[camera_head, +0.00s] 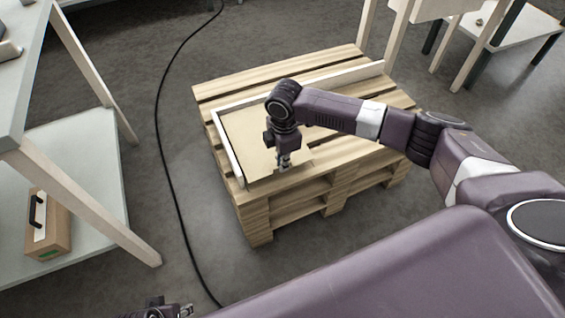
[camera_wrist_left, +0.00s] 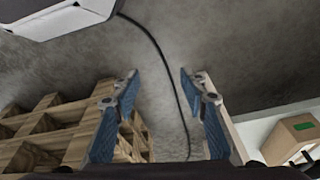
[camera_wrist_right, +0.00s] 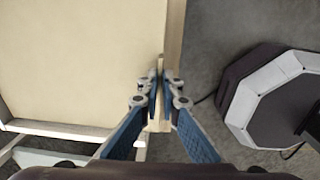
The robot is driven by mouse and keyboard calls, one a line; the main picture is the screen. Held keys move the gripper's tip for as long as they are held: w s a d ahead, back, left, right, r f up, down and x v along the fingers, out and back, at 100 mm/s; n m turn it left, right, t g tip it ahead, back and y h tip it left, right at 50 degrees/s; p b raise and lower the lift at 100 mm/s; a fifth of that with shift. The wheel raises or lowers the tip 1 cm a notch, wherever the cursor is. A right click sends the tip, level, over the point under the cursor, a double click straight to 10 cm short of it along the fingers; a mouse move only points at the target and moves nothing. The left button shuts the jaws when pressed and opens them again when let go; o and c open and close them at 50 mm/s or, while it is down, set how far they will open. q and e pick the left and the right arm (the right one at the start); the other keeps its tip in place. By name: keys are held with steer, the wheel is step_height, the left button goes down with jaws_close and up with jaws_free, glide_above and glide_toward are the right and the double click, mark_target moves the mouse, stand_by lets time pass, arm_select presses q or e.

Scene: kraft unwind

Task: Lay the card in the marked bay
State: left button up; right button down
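The card (camera_head: 245,135) is a flat tan sheet on the wooden pallet (camera_head: 340,147), in the corner framed by two white rails. One rail (camera_head: 226,146) runs along its left side, the other (camera_head: 345,74) along the back. The card fills much of the right wrist view (camera_wrist_right: 75,55). My right gripper (camera_head: 284,165) points down at the card's front edge. Its fingertips are nearly together in the right wrist view (camera_wrist_right: 159,78); whether the card's edge is between them I cannot make out. My left gripper (camera_wrist_left: 158,82) is open and empty, off the pallet over the floor.
A black cable (camera_head: 160,110) runs along the floor left of the pallet. A shelf unit (camera_head: 70,160) on the left holds a cardboard box (camera_head: 58,232) low down. White tables (camera_head: 510,35) stand at the back right. Floor between shelf and pallet is otherwise clear.

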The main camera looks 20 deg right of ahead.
steer(key=shift+f+b, duration=0.3)
steer(key=shift+b, duration=0.05)
steer(key=shift+f+b, duration=0.25)
steer(key=shift+b, duration=0.1)
steer(key=shift+f, duration=0.15)
steer(key=shift+f+b, duration=0.2)
steer(key=shift+b, duration=0.3)
steer(key=shift+f+b, duration=0.85)
steer(key=shift+b, duration=0.4)
steer(key=shift+f, duration=0.15)
arm_select(q)
steer(key=w+v, duration=0.1)
steer(key=v, duration=0.7)
steer(key=shift+r+t, duration=0.4)
steer(key=shift+r, duration=0.1)
arm_select(e)
steer(key=shift+f, duration=0.3)
arm_select(q)
steer(key=shift+a, duration=0.15)
steer(key=shift+r+p, duration=0.15)
steer(key=shift+p, duration=0.3)
arm_select(e)
steer(key=shift+f, duration=0.2)
